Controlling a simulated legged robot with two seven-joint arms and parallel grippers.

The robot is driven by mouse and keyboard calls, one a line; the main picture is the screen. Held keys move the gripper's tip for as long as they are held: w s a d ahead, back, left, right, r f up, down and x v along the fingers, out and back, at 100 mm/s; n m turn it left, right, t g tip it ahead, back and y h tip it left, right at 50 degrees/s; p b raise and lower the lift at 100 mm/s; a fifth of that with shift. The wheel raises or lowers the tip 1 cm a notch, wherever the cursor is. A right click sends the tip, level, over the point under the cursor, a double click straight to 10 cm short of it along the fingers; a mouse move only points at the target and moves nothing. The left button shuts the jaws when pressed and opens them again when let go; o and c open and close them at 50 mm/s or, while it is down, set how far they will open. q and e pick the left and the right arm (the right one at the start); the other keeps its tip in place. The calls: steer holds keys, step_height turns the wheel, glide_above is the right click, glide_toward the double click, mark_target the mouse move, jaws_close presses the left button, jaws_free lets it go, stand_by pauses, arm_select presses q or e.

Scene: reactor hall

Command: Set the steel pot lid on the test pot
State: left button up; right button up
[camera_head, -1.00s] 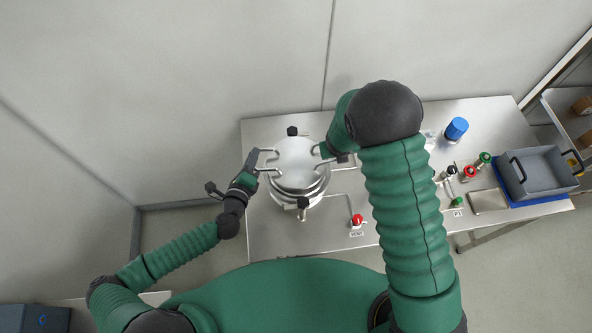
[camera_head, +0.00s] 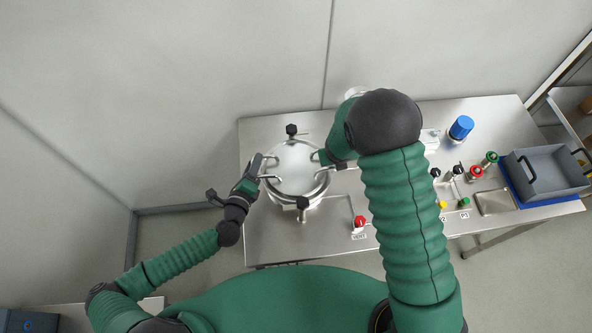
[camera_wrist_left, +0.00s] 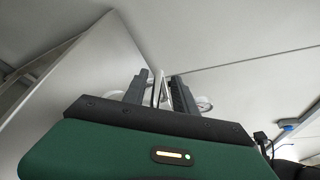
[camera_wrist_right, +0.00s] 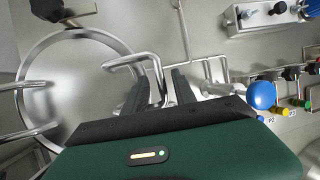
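The steel pot lid (camera_head: 297,166), a shiny disc with a wire loop handle on each side, lies level over the test pot (camera_head: 304,204). It appears to rest in the pot's rim, nearly concentric with it in the right wrist view (camera_wrist_right: 68,88). My left gripper (camera_head: 262,168) is at the left handle (camera_head: 271,177). In the left wrist view its fingers (camera_wrist_left: 160,78) stand apart with a thin bar between them. My right gripper (camera_wrist_right: 163,75) has its fingers apart around the right handle (camera_wrist_right: 130,59), with a gap visible; my right arm partly hides it in the head view.
Black clamp knobs (camera_head: 303,202) stand at the pot's front and back. A red vent valve (camera_head: 360,221) is to its right. Further right are a blue cap (camera_head: 461,127), several coloured valves (camera_head: 476,172) and a grey crate (camera_head: 547,172). The table's left front is clear.

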steer(key=shift+d, duration=0.2)
arm_select(q)
steer(key=shift+s+a, duration=0.1)
steer(key=shift+s, duration=0.15)
arm_select(e)
steer(key=shift+s+r, duration=0.1)
arm_select(q)
steer(key=v, duration=1.1)
steer(key=shift+s, duration=0.15)
arm_select(e)
steer(key=v, duration=1.2)
steer(key=shift+a, duration=0.2)
arm_select(q)
steer(key=shift+o, duration=0.4)
steer(key=shift+a, duration=0.1)
steer(key=o, duration=1)
arm_select(e)
steer(key=shift+f, duration=0.25)
